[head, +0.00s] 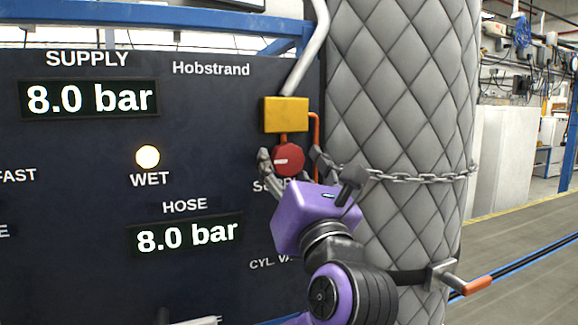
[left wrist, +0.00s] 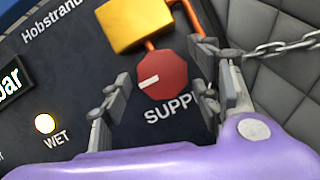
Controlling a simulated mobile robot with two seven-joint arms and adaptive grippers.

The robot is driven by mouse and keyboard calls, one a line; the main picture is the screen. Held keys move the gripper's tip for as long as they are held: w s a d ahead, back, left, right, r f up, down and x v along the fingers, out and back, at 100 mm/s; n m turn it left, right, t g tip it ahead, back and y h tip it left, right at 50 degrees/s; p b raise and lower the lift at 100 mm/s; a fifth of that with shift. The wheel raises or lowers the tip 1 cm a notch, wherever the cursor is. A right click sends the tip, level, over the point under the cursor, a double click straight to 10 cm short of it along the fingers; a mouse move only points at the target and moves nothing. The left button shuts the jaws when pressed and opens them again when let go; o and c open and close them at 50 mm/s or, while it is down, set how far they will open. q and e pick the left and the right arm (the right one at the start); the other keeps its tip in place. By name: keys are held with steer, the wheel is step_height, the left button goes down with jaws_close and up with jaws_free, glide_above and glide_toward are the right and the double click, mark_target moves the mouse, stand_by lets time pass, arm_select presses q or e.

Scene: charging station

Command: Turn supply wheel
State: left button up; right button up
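The supply wheel (head: 289,159) is a red octagonal knob on the dark panel, below a yellow block and above the partly hidden "SUPPLY" label. It also shows in the left wrist view (left wrist: 172,72), with a white mark pointing left and slightly down. My left gripper (head: 291,166), purple with grey fingers, is at the panel with one finger on each side of the wheel. In the left wrist view its fingers (left wrist: 160,88) are open, and small gaps show between them and the wheel. My right gripper is not in view.
The yellow block (head: 286,114) with an orange pipe sits above the wheel. A chain (head: 420,177) crosses a grey quilted column (head: 405,90) close to the right finger. A lit WET lamp (head: 147,156) and two "8.0 bar" displays are on the panel.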

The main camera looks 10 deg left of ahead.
arm_select(q)
steer(key=c, duration=0.9)
steer(key=shift+s+r+m+h, duration=0.1)
steer(key=shift+m+h, duration=0.3)
steer(key=shift+m, duration=0.3)
steer(key=m+h, duration=0.1)
steer(key=m, duration=0.1)
steer(key=m+h, duration=0.1)
steer(key=m, duration=0.1)
steer(key=shift+s+r+t, duration=0.1)
steer(key=shift+r+t, duration=0.05)
steer(key=shift+t, duration=0.15)
steer(key=m, duration=0.2)
steer(key=m+h, duration=0.1)
steer(key=m, duration=0.1)
steer(key=m+h, duration=0.1)
steer(key=shift+a+r+m, duration=0.1)
steer(key=shift+r+m, duration=0.2)
steer(key=shift+m, duration=0.1)
steer(key=m, duration=0.2)
steer(key=m+g+h, duration=0.1)
steer(key=m, duration=0.1)
steer(key=m+g+h, duration=0.1)
steer(key=shift+r+m, duration=0.3)
steer(key=shift+m, duration=0.1)
steer(key=shift+r+m+g, duration=0.1)
steer(key=shift+m+g, duration=0.7)
steer(key=shift+m, duration=1)
